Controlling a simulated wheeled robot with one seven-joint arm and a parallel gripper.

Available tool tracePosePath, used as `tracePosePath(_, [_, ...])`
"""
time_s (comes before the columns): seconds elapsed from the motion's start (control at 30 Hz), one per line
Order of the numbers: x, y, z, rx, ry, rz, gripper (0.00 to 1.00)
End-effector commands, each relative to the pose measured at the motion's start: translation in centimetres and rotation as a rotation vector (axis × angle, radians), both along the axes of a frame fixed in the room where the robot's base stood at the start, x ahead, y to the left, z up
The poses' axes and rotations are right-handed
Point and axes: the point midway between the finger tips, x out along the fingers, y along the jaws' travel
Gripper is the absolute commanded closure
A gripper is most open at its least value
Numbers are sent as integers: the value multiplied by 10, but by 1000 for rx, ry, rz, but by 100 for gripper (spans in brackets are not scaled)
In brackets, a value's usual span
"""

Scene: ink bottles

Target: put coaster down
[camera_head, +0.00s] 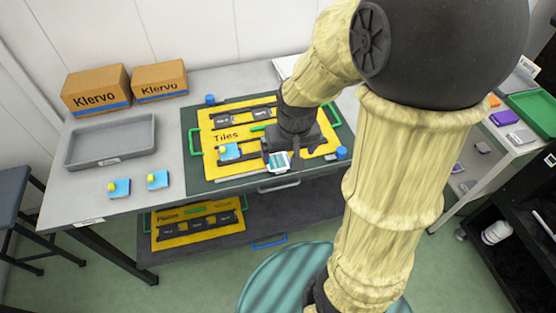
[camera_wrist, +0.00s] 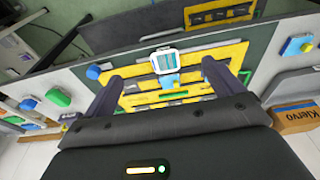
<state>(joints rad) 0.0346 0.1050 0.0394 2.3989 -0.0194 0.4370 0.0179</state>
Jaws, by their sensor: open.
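A white-framed coaster with teal stripes (camera_head: 277,162) is at the front edge of the yellow Tiles board (camera_head: 210,170). It also shows in the wrist view (camera_wrist: 167,62), just beyond my fingertips and around the middle between them. My gripper (camera_wrist: 160,75) is open, with its two dark fingers apart. In the head view my gripper (camera_head: 287,150) is low over the board, right behind the coaster. I cannot tell whether the coaster lies flat on the board or touches a finger. My wrist hides part of the board.
A blue tile with a yellow knob (camera_head: 229,152) sits on the board, left of my gripper. Two similar tiles (camera_head: 119,188) (camera_head: 158,180) lie on the grey table. A grey tray (camera_head: 110,158) and Klervo boxes (camera_head: 96,108) stand at left. A blue cylinder (camera_head: 341,153) stands right.

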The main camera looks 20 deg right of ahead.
Motion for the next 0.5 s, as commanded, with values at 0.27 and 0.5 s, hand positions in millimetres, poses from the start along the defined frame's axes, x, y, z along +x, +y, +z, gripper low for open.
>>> tracePosePath(0.27, [70,-2,19,4,47,-4,7])
tracePosePath(0.5, [74,-2,19,4,52,-4,7])
